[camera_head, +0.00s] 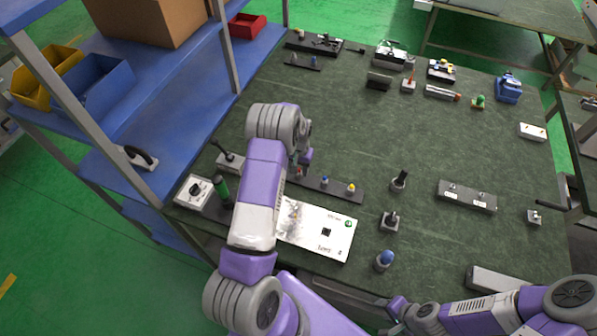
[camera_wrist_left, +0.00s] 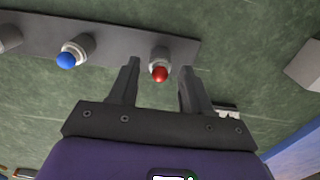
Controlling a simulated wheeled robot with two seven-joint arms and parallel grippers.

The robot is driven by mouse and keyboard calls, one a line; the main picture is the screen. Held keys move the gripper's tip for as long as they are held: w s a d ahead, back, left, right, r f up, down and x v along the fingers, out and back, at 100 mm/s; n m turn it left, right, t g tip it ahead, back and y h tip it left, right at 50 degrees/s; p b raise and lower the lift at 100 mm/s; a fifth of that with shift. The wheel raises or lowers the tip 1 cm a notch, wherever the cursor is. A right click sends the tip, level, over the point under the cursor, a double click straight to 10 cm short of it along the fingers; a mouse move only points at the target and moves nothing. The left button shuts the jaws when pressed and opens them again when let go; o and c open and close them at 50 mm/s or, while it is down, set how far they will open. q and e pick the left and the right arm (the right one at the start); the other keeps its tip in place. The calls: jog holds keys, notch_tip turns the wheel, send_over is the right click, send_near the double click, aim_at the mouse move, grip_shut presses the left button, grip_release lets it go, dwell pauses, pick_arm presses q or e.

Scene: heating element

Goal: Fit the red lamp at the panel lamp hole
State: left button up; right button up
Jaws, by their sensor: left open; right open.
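The red lamp (camera_wrist_left: 160,72) stands in a grey holder at the end of a dark strip (camera_wrist_left: 120,38). My left gripper (camera_wrist_left: 159,72) is open, its fingers on either side of the red lamp in the left wrist view; contact is not visible. In the head view, the left gripper (camera_head: 303,160) is over the strip's left end, and the red lamp there is mostly hidden. The white panel (camera_head: 318,250) lies nearer the front edge, partly covered by my left arm; I cannot make out its lamp hole. My right gripper (camera_head: 398,308) is open at the bottom, away from the panel.
A blue lamp (camera_head: 324,181) and a yellow lamp (camera_head: 351,188) stand on the same strip. Grey switch blocks (camera_head: 389,221) and a blue button (camera_head: 384,259) stand right of the panel. A blue shelf rack (camera_head: 190,85) is at the left. The table's centre is clear.

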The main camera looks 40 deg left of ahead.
pick_arm(q)
grip_shut()
jog(key=shift+r, duration=0.1)
